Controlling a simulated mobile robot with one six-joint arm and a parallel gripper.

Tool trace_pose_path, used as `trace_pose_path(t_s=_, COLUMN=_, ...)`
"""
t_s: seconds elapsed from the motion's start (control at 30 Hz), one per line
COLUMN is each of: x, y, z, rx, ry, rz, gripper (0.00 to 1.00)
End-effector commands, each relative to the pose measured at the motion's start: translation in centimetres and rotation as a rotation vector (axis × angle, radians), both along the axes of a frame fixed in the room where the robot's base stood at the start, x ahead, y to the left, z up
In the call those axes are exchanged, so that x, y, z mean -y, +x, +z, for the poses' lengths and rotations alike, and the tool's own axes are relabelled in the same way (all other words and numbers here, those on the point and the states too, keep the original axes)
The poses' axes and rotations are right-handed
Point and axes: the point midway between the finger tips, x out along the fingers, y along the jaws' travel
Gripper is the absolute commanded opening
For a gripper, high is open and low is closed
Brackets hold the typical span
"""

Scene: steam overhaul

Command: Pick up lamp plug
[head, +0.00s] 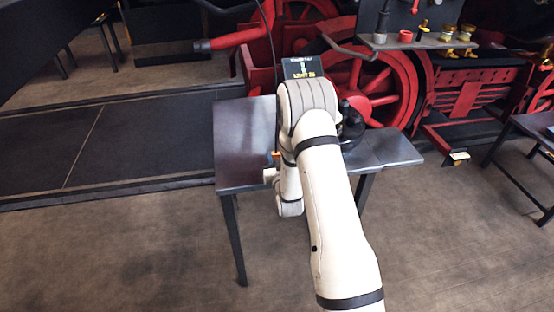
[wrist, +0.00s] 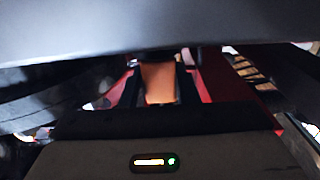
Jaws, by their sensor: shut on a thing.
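An orange-brown block, which I take to be the lamp plug (wrist: 158,82), shows in the middle of the wrist view. It sits between the two dark fingers of my gripper (wrist: 158,92), which is shut on it. In the head view my own arm hides most of the gripper. A small orange spot (head: 276,155) shows just left of the arm, over the dark table (head: 240,150); I cannot tell if it is the plug. Whether the plug touches anything else is hidden.
A small display sign (head: 303,68) and a dark round object (head: 352,122) stand at the table's back. Red locomotive wheels (head: 385,85) are behind. A shelf with brass fittings (head: 448,36) is at the upper right. The table's left part is clear.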

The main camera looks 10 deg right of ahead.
Motion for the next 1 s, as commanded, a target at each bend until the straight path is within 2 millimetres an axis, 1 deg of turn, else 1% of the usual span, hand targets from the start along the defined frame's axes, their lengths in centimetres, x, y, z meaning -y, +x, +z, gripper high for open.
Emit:
trace_pose_path(t_s=0.03, x=0.0, y=0.0, z=0.0, rx=0.000, ry=0.000, rz=0.000, gripper=0.13)
trace_pose_path(t_s=0.2, x=0.0, y=0.0, z=0.0, rx=0.000, ry=0.000, rz=0.001, gripper=0.00)
trace_pose_path(t_s=0.47, x=-0.1, y=0.0, z=0.0, rx=0.000, ry=0.000, rz=0.001, gripper=0.00)
trace_pose_path(t_s=0.63, x=-0.1, y=0.0, z=0.5, rx=0.001, ry=0.000, rz=0.001, gripper=0.00)
trace_pose_path(t_s=0.87, x=-0.1, y=0.0, z=2.9, rx=0.004, ry=0.000, rz=0.001, gripper=0.00)
trace_pose_path(t_s=1.0, x=-0.1, y=0.0, z=5.0, rx=0.005, ry=0.000, rz=0.001, gripper=0.00)
